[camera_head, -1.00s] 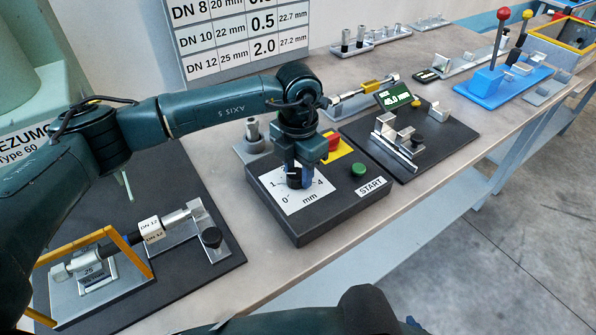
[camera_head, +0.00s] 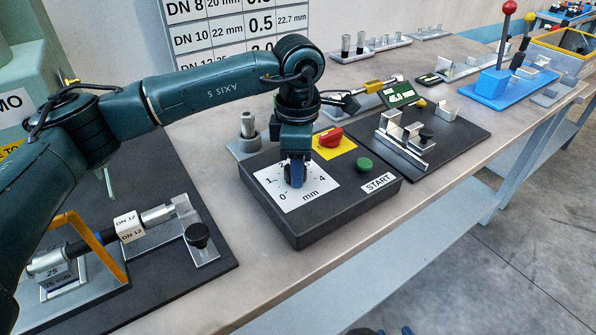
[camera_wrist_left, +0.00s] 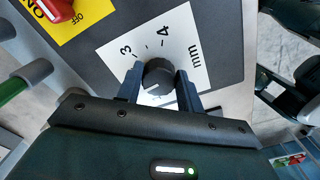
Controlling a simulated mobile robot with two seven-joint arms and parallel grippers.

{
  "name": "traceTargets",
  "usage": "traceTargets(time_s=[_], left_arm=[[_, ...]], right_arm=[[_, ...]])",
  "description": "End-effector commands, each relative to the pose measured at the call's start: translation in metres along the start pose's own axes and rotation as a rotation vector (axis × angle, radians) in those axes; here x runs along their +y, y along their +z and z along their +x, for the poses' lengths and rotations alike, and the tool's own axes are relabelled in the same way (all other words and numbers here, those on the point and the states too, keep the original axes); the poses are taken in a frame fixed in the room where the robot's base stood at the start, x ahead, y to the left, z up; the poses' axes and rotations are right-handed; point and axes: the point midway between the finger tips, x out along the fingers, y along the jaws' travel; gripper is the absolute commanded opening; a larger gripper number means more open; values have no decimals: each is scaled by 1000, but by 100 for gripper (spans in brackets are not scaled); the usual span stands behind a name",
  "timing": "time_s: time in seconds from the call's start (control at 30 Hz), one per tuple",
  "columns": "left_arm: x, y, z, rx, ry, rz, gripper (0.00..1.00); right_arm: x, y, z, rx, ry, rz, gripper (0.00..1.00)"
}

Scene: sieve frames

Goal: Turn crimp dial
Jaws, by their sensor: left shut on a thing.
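The crimp dial is a dark round knob (camera_wrist_left: 158,76) on a white scale plate (camera_head: 306,198) marked 0 to 4 mm, on the black control box (camera_head: 330,218). My left gripper (camera_head: 294,182) points down at the dial and hides most of it in the head view. In the left wrist view, the left gripper's two fingers (camera_wrist_left: 159,84) stand on either side of the knob and are shut on it. The marks 3 and 4 show beyond the knob. The knob's pointer cannot be read. My right gripper is not in view.
A red switch (camera_head: 331,137) on a yellow plate and a green START button (camera_head: 365,165) sit close to the dial. A hose assembly (camera_head: 125,228) lies in a fixture at left. A measuring stand (camera_head: 405,138) and display (camera_head: 399,96) are at right.

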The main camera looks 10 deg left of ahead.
Motion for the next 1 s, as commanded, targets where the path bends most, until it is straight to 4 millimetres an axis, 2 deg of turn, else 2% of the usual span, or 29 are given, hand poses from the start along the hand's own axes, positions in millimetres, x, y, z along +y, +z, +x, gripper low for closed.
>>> traceTargets(time_s=[0.3, 0.83, 0.87, 1.0], left_arm=[[0, 0, -1, -2, 2, 111, 14], [0, 0, -2, -2, 2, 130, 14], [0, 0, -2, -2, 2, 130, 39], [0, 0, -1, -2, 1, 130, 51]], right_arm=[[2, -2, 4, 23, 7, 34, 36], [0, 1, 4, 17, 2, 36, 36], [0, 1, 4, 17, 2, 35, 36], [0, 2, 4, 15, 1, 33, 36]])
